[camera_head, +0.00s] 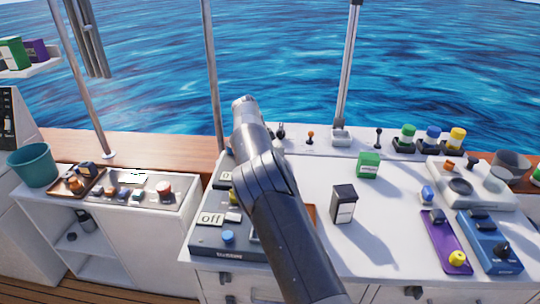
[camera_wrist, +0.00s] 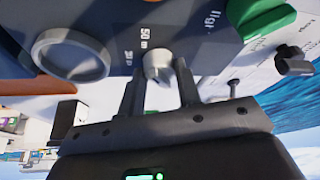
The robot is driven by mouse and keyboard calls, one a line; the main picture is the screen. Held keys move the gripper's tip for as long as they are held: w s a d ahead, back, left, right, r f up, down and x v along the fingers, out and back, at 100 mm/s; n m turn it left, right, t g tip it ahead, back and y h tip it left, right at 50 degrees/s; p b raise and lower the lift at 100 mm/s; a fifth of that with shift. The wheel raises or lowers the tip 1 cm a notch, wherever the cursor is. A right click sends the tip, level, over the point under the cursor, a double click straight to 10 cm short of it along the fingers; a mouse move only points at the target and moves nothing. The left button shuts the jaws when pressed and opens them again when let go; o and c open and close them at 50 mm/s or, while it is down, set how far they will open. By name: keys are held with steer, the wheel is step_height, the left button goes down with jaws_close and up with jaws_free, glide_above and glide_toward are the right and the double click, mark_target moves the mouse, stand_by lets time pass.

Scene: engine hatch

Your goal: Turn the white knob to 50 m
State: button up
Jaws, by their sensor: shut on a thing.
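The white knob (camera_wrist: 157,58) sits on a dark grey panel (camera_wrist: 200,38) in the wrist view. A "50 m" label (camera_wrist: 146,38) is printed beside it, and a second, partly readable label (camera_wrist: 128,57) is close to it. My gripper (camera_wrist: 158,78) has one finger on each side of the knob and is shut on it. The knob's pointer direction is hard to tell. In the head view my arm covers the knob and the gripper.
A large round grey dial (camera_wrist: 70,54) and a green part (camera_wrist: 262,20) flank the knob. In the head view, a black box (camera_head: 343,205) and a green box (camera_head: 368,165) stand on the white counter (camera_head: 385,240) right of my arm. A blue knob (camera_head: 228,237) is left of it.

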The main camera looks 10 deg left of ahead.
steer(key=o, duration=1)
steer(key=v, duration=1)
steer(key=shift+a+r, duration=0.25)
steer(key=shift+r, duration=0.05)
steer(key=shift+d+r, duration=0.1)
